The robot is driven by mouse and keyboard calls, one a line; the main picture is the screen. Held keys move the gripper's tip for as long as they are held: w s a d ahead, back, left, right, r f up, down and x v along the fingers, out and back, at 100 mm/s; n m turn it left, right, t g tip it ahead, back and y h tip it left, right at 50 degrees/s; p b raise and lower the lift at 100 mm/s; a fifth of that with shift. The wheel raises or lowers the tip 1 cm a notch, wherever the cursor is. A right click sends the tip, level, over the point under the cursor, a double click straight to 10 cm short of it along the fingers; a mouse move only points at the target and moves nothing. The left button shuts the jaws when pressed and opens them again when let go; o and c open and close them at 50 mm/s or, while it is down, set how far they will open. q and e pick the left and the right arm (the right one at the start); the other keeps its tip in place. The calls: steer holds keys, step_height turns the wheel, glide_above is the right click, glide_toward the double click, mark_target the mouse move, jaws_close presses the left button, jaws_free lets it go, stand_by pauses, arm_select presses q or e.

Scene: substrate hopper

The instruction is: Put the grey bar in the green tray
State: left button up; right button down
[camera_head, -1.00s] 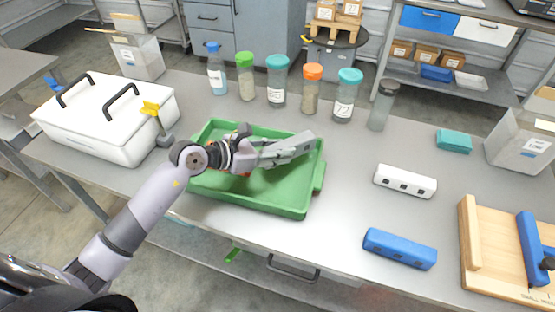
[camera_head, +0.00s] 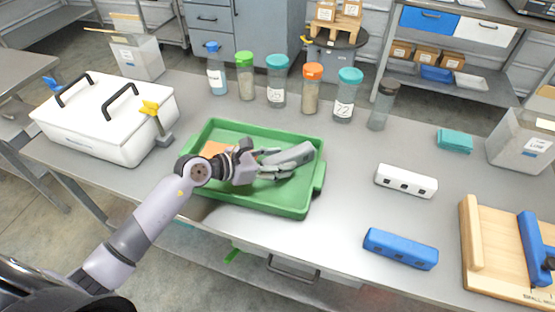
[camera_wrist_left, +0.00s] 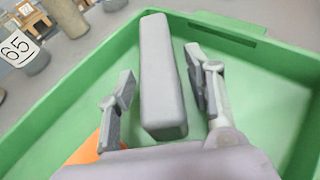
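The grey bar (camera_head: 294,157) is in the green tray (camera_head: 291,205), toward its right side. Whether its whole length touches the tray floor cannot be told in the head view. My left gripper (camera_head: 275,163) is low in the tray at the near end of the bar. In the left wrist view the bar (camera_wrist_left: 162,75) lies between the two spread fingers (camera_wrist_left: 165,92), with green gaps on both sides, so the gripper is open. An orange piece (camera_head: 213,149) lies in the tray's left part, partly hidden by my gripper. My right gripper does not show.
A white lidded box (camera_head: 105,125) stands left of the tray. Several lidded jars (camera_head: 277,85) line the back. A white bar (camera_head: 405,181), a blue bar (camera_head: 400,248) and a wooden fixture (camera_head: 500,255) are to the right. Bare table lies between tray and bars.

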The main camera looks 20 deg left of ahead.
arm_select(q)
steer(key=shift+r, duration=0.25)
steer(key=shift+s+a, duration=0.25)
steer(key=shift+a, duration=0.05)
steer(key=b+v, duration=0.1)
steer(key=v, duration=0.9)
steer(key=shift+s+a+r, duration=0.1)
steer(key=shift+s+a, duration=0.05)
steer(key=shift+s, duration=0.05)
steer(key=shift+s+a+r, duration=0.2)
steer(key=shift+r, duration=0.05)
